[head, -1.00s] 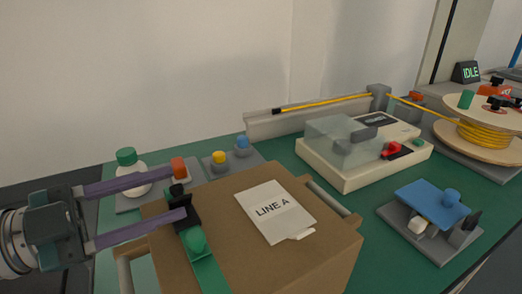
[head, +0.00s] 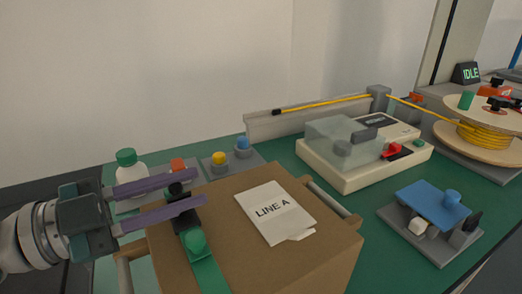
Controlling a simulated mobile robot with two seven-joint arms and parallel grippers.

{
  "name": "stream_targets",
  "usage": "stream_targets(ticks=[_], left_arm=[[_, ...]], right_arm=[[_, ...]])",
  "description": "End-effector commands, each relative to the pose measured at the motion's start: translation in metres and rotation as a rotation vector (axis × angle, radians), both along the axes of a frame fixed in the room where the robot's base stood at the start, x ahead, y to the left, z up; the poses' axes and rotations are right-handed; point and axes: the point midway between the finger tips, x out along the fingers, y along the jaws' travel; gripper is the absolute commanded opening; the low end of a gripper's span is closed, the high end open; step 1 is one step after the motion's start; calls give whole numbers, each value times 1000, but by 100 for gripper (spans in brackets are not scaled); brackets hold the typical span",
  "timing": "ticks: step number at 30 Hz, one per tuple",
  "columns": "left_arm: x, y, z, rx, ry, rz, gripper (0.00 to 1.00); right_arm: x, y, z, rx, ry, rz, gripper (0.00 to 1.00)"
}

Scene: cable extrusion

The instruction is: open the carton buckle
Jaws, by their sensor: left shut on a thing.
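The brown carton (head: 310,262) stands at the front of the table, with a green strap (head: 207,272) running over its left part. My left gripper (head: 196,190) reaches in from the left over the carton. Its two purple fingers are shut on the black part of the buckle, and the near finger hides some of it. The buckle still lies on the carton top. My right gripper is not in view.
A white bottle with a green cap (head: 126,158) and coloured knobs (head: 219,158) stand behind the carton. A machine with a clear cover (head: 344,143) is behind right, a blue fixture (head: 432,203) at right. A white LINE A card (head: 275,211) lies on the carton.

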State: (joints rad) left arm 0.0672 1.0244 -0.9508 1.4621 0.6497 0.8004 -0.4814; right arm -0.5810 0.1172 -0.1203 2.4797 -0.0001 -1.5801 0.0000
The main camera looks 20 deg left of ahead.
Motion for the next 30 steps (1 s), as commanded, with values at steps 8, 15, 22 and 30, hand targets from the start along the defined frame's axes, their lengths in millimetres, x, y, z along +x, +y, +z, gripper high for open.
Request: stream_targets(ticks=[8,15,22,30], left_arm=[[0,0,0,1,-1,0,0],[1,2,0,-27,21,1,0],[3,6,1,-129,97,2,0],[8,12,0,-307,226,3,0]], right_arm=[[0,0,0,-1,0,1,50],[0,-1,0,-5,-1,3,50],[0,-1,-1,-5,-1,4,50],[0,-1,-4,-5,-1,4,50]])
